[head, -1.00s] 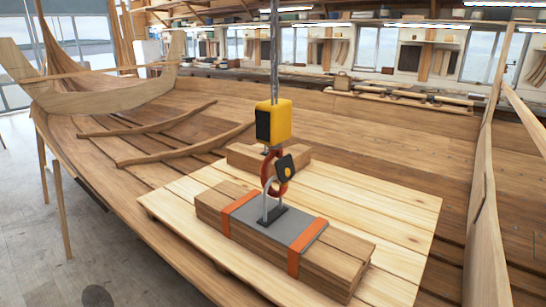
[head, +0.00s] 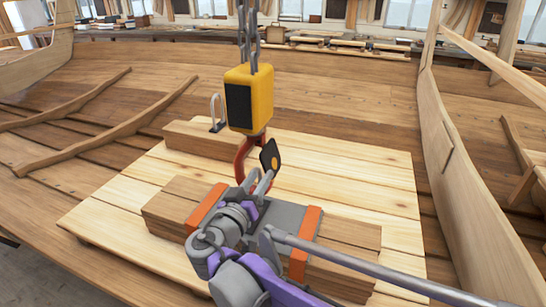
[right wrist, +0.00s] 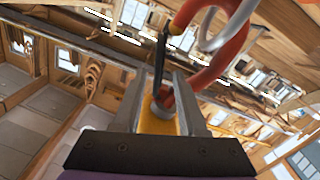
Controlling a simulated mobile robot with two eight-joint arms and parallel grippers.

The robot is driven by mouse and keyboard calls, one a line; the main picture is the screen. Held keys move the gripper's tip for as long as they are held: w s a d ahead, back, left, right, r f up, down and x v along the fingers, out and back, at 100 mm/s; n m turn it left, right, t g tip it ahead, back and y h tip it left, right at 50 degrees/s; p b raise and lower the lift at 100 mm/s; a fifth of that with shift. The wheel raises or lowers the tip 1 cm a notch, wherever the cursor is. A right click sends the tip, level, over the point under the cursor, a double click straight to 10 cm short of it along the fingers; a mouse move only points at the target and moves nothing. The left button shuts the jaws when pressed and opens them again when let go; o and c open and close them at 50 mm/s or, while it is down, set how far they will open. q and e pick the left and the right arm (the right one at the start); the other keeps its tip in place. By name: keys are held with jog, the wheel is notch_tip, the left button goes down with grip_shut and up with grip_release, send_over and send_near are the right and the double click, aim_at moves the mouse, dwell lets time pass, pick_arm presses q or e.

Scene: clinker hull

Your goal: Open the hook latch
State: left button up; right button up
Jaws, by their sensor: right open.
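The red hook (head: 240,153) hangs below a yellow hook block (head: 249,98) on a chain. Its latch, a dark plate with a yellow spot (head: 270,156), sits on the hook's right side. My right gripper (head: 256,184) is in front of the hook's lower part, just below the latch, and hides some of it. In the right wrist view my right gripper (right wrist: 163,82) is open. The dark latch (right wrist: 160,62) shows edge-on near its fingertips, with the red hook (right wrist: 222,62) and a metal shackle (right wrist: 210,38) close by. Contact cannot be told. My left gripper is out of view.
A plank bundle (head: 345,238) with orange straps (head: 305,240) lies under the hook on a pale board platform (head: 375,172). A block with a small metal loop (head: 217,112) stands behind. The hull's raised side (head: 455,170) rises at right.

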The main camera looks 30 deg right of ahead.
aim_at(275, 155)
jog(key=x, duration=1)
jog(key=shift+w+d+r, duration=0.2)
jog(key=shift+d+r, duration=0.1)
grip_shut()
dwell(1.0)
